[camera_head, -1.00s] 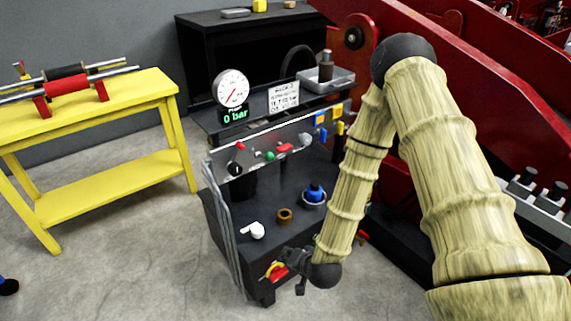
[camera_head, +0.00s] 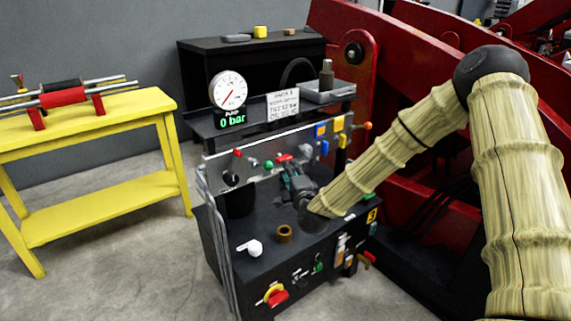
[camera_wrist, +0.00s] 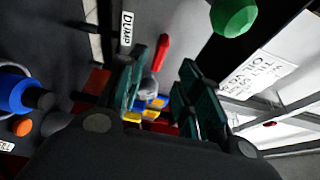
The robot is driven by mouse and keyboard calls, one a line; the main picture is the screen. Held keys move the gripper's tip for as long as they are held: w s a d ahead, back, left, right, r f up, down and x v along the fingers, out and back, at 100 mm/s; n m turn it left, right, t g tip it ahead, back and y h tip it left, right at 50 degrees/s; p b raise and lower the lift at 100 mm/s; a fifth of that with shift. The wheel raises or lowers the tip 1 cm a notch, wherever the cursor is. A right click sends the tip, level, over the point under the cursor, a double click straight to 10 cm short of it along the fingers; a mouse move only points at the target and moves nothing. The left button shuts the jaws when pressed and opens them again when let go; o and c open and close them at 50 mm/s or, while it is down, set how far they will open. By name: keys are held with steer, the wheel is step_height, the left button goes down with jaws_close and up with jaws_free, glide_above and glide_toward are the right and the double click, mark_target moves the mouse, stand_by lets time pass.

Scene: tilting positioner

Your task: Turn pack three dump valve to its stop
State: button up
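The pack's sloped grey panel (camera_head: 222,176) carries a red lever (camera_head: 284,158), which I take as the dump valve. In the wrist view a red lever (camera_wrist: 162,50) on a metallic body lies beside a label reading DUMP (camera_wrist: 127,28). My gripper (camera_head: 292,172) is in front of the panel, close to this lever. In the wrist view my gripper (camera_wrist: 162,68) has its two dark green fingers apart, with the lever's body seen between them. I cannot tell whether either finger touches it. A yellow plate with a 3 (camera_head: 372,216) is on the pack's side.
A pressure gauge (camera_head: 228,90) stands above a display reading 0 bar (camera_head: 231,120). A green knob (camera_wrist: 233,14) is near the right finger. A white fitting (camera_head: 250,247) and a brass ring (camera_head: 284,234) sit on the lower shelf. A yellow bench (camera_head: 100,205) stands left.

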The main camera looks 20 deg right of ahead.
mark_target(285, 159)
steer(key=w, duration=0.7)
steer(key=shift+w+d+f+b, duration=0.1)
steer(key=shift+w+d+b, duration=0.05)
steer(key=shift+w+b, duration=0.15)
jaws_close()
